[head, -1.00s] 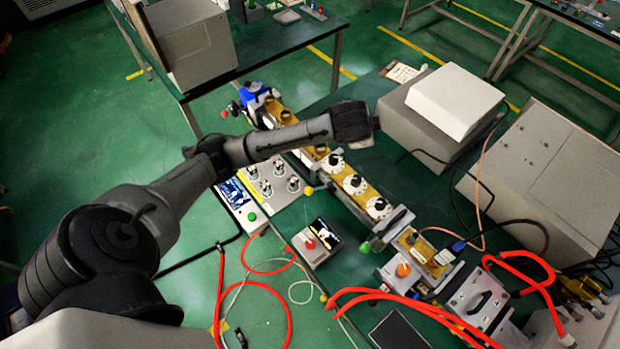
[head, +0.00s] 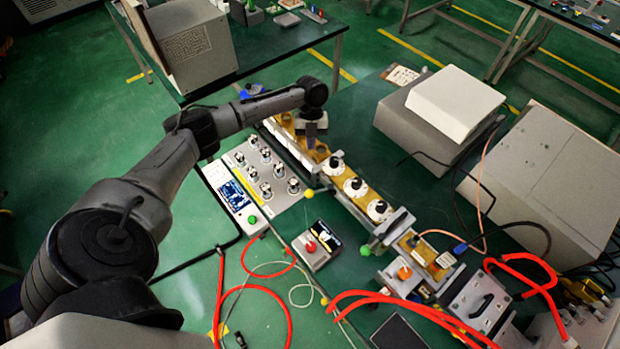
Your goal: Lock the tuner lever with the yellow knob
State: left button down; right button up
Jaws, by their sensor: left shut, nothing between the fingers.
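A small yellow knob (head: 309,193) shows at the near side of the brass waveguide (head: 347,205), just right of the panel of metal knobs. Its lever is too small to make out, and I cannot tell whether it is locked. My left gripper (head: 311,140) points down over the far part of the waveguide, above and apart from the yellow knob. It is shut and empty, and it hides part of the brass run. My right gripper is not in view.
Black-and-white dials (head: 354,187) line the waveguide. A knob panel (head: 268,175) and a small red-button box (head: 318,244) stand at its near side. A green knob (head: 365,250) sits by the waveguide's near end. Red cables (head: 290,310) lie in front. Grey instrument boxes (head: 440,115) stand right.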

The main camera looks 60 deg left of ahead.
aim_at(319, 191)
pick_arm(q)
jog(key=s+d+f+p, duration=0.2)
jog(key=s+d+f, duration=0.2)
jog(key=f, duration=0.6)
jog(key=shift+d+f+m+p, duration=0.2)
jog(key=shift+d+m+p, duration=0.15)
jog(key=shift+d, duration=0.5)
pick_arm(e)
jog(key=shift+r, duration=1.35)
pick_arm(q)
jog(key=shift+w+d, duration=0.1)
